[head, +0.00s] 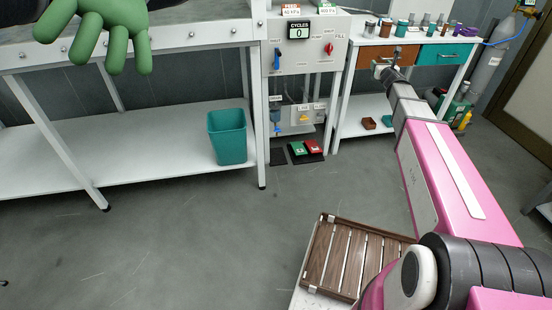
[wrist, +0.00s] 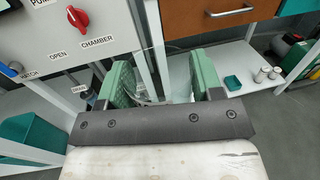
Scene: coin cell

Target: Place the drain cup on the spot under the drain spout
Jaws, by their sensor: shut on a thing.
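My gripper (head: 385,70) is at the end of my outstretched arm, in front of the right bench. In the wrist view its green pads (wrist: 163,82) stand apart, shut on a clear, faint-edged thing between them that looks like the drain cup (wrist: 158,62). The cup's outline is hard to make out, and its lower part is hidden by the gripper body. A drain fitting with a blue part (head: 277,117) hangs low on the white panel, left of my gripper. A DRAIN label (wrist: 79,91) shows at the left in the wrist view. The spot under the spout is too small to tell.
The white control panel (head: 320,70) stands between two benches. Green and red pedals (head: 298,148) and a dark mat (head: 279,157) lie on the floor below. A teal bin (head: 227,140) stands on the left lower shelf. A slatted wooden tray (head: 345,255) is near me. Middle floor is clear.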

